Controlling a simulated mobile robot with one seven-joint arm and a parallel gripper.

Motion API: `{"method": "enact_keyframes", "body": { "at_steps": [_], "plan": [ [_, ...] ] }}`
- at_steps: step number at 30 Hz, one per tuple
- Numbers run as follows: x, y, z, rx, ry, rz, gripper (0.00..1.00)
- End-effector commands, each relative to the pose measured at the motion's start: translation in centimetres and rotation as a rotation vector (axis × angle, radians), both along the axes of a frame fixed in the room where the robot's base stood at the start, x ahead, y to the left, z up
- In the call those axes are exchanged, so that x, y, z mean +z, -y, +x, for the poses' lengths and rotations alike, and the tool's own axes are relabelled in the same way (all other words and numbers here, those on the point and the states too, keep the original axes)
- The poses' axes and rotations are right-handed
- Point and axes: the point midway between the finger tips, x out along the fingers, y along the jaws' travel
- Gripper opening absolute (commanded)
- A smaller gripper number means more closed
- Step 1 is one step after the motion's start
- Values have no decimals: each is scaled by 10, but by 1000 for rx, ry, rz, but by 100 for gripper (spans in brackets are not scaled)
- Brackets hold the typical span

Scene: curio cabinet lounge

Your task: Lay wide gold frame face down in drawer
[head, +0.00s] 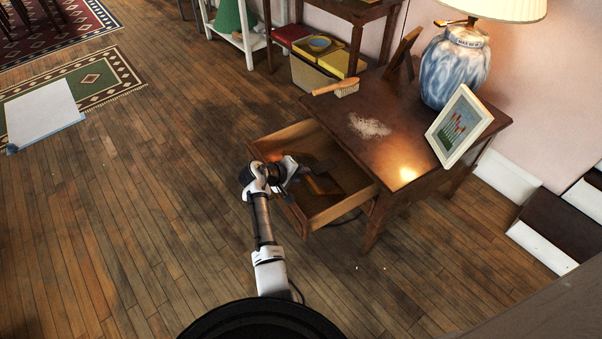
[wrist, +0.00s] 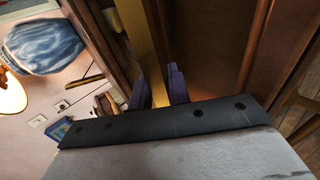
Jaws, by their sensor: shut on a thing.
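The wooden drawer (head: 345,208) stands open from the side table (head: 400,128). My gripper (head: 308,172) is at the open drawer, over its inside. In the wrist view my gripper (wrist: 158,88) is shut on a gold bar, an edge of the wide gold frame (wrist: 149,48). In the head view a small brownish-gold part of the frame (head: 323,186) shows within the drawer's outline beside the gripper. Most of the frame is hidden by my arm and shadow. I cannot tell which way its face points or whether it touches the drawer floor.
On the table stand a white-framed picture (head: 459,124), a blue-and-white lamp (head: 455,67) and a dark frame (head: 403,52) at the back. A brush (head: 340,89) lies near the back left edge, by a pale dusty patch (head: 369,127). The floor left of the drawer is clear.

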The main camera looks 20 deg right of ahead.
Motion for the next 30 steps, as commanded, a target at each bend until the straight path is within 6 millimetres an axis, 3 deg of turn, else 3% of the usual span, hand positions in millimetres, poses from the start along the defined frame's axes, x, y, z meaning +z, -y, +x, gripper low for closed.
{"method": "enact_keyframes", "body": {
  "at_steps": [30],
  "plan": [
    [-28,-4,-1,5,-2,6,0]
  ]
}}
